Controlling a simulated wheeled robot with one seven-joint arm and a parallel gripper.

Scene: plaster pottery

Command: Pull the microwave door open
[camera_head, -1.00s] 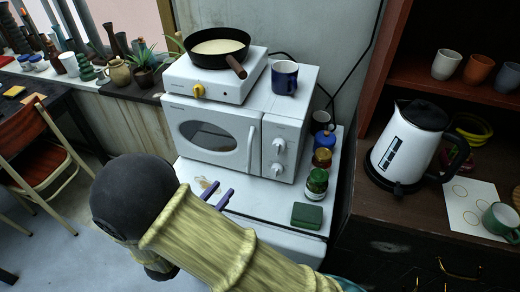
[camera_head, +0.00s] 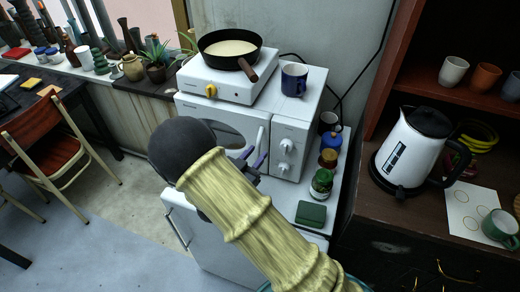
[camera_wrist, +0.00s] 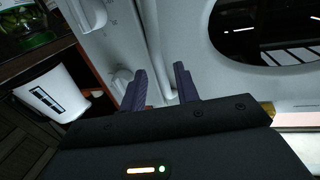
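The white microwave (camera_head: 312,112) stands on a white cabinet. Its door (camera_head: 195,113), with a dark oval window, looks closed; my arm hides its lower part. The pale upright door handle (camera_head: 261,140) is at the door's right edge, beside the control knobs. My gripper (camera_head: 254,157) is at this handle, its purple fingers partly hidden by my arm. In the wrist view my gripper (camera_wrist: 159,68) is open, with the handle (camera_wrist: 155,45) running between the two fingers. Gaps seem to show beside the handle; I cannot tell whether a finger touches it.
A hot plate (camera_head: 229,86) with a black pan (camera_head: 229,48) and a blue mug (camera_head: 294,79) stand on top of the microwave. Jars (camera_head: 321,184) and a green box (camera_head: 311,214) stand right of my arm. A chair (camera_head: 55,142) is at left; the floor (camera_head: 120,205) before it is clear.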

